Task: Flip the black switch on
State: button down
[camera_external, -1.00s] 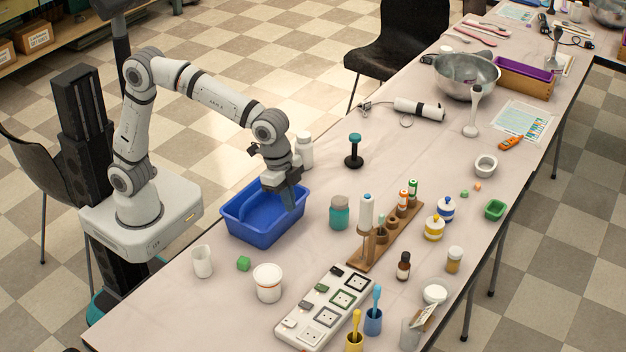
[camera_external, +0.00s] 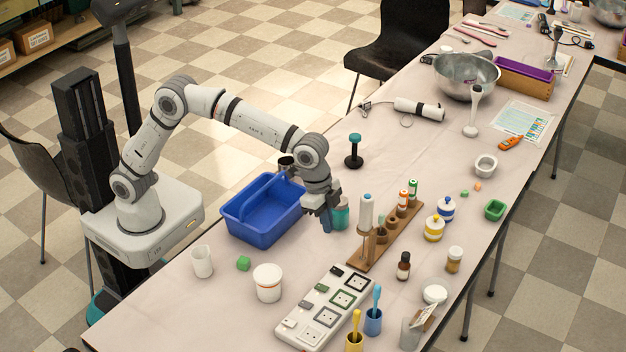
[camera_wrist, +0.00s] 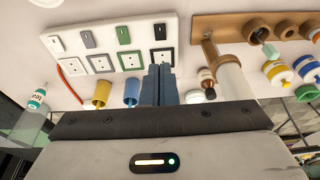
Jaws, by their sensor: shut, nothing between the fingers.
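A white power strip (camera_external: 286,334) lies on the table, with differently coloured switches along one side and framed sockets beside them. The black switch (camera_external: 337,271) is at its far end; it also shows in the wrist view (camera_wrist: 159,31), right of the green switch (camera_wrist: 122,35). My gripper (camera_external: 327,225) points down beside the teal-lidded jar, above the table and away from the strip. Its blue-grey fingers are together and empty in the wrist view (camera_wrist: 159,72). There they cover part of the black-framed socket below the black switch. I cannot make out the switch's tilt.
A blue tub (camera_external: 247,235) stands left of my gripper. The teal jar (camera_external: 340,213) and a wooden rack (camera_external: 360,263) with bottles stand close on the right. A white tub (camera_external: 267,284) stands left of the strip. Yellow and blue cups (camera_external: 373,321) stand at its near right.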

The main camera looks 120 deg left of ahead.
jog(key=b, duration=0.1)
send_near(333, 269)
jog(key=x, duration=0.5)
jog(key=shift+w+f, duration=0.1)
jog(key=shift+w, duration=0.2)
jog(key=shift+f, duration=0.7)
jog(key=shift+s+f+b, duration=0.1)
jog(key=shift+b, duration=0.2)
jog(key=shift+s+f, duration=0.1)
jog(key=shift+f, duration=0.15)
jog(key=shift+r, duration=0.15)
jog(key=shift+w+r+p, duration=0.2)
jog(key=shift+w+p, duration=0.3)
jog(key=shift+w, duration=0.25)
jog(key=shift+r, duration=0.15)
